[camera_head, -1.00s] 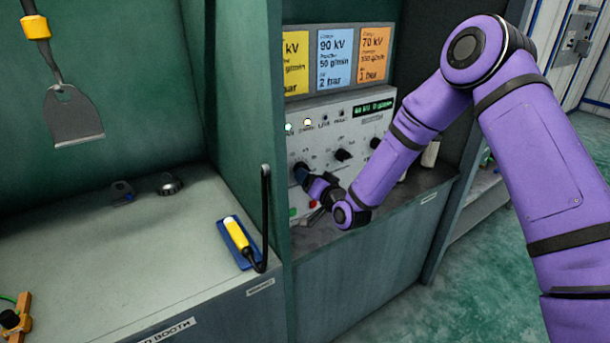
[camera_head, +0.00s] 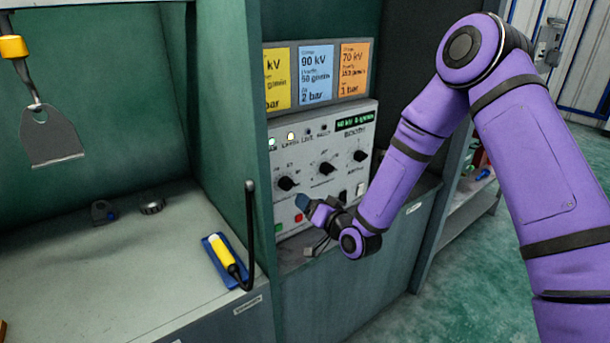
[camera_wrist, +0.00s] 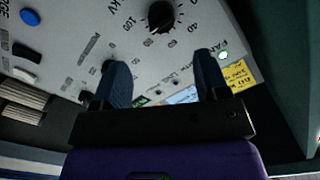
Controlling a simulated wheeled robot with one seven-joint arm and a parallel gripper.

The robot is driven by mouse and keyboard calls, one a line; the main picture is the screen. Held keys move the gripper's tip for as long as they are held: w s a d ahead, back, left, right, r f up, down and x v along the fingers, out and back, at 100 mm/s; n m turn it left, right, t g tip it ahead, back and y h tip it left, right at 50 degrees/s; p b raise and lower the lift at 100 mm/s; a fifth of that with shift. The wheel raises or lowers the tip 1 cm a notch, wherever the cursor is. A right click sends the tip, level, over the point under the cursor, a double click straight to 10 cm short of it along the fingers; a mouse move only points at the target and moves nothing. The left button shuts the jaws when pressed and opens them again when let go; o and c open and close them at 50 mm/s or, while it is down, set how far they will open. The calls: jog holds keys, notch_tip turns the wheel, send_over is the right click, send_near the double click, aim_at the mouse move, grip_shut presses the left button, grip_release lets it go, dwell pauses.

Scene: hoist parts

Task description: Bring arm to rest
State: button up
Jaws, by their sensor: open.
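My purple arm reaches in from the right in the head view and bends down to my gripper (camera_head: 303,203), which is in front of the lower part of a grey control panel (camera_head: 330,150). In the wrist view my gripper (camera_wrist: 163,80) shows two dark blue fingers spread apart with nothing between them. The panel fills the view beyond them. A black knob (camera_wrist: 161,15) with a numbered scale marked kV lies beyond the fingertips, apart from them. The leftmost knob (camera_head: 287,184) shows clear of my gripper in the head view.
Yellow, blue and orange setting cards (camera_head: 316,75) stand above the panel. A thin black upright rod (camera_head: 250,235) stands at the left bench's edge, beside a yellow-handled tool (camera_head: 221,250) on a blue base. A grey plate (camera_head: 51,138) hangs at left. Green floor (camera_head: 480,270) is open at right.

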jog(key=s+d+r+n+g+h, duration=0.15)
jog(key=s+d+r+h, duration=0.25)
jog(key=d+r, duration=0.5)
jog(key=s+d+r+n+g+h, duration=0.1)
jog(key=s+d+r+g+h, duration=0.25)
jog(key=d+r, duration=0.55)
jog(key=s+d+r+g, duration=0.1)
jog(key=s+d+r, duration=0.1)
jog(key=s, duration=0.7)
jog(key=s+d+r+m+g+h, duration=0.1)
jog(key=s+d+r+g, duration=0.1)
jog(key=s, duration=0.8)
jog(key=s+d+r+m+g+h, duration=0.1)
jog(key=s+d+r, duration=0.3)
jog(key=s, duration=0.5)
jog(key=shift+v, duration=1.05)
jog(key=shift+w, duration=0.25)
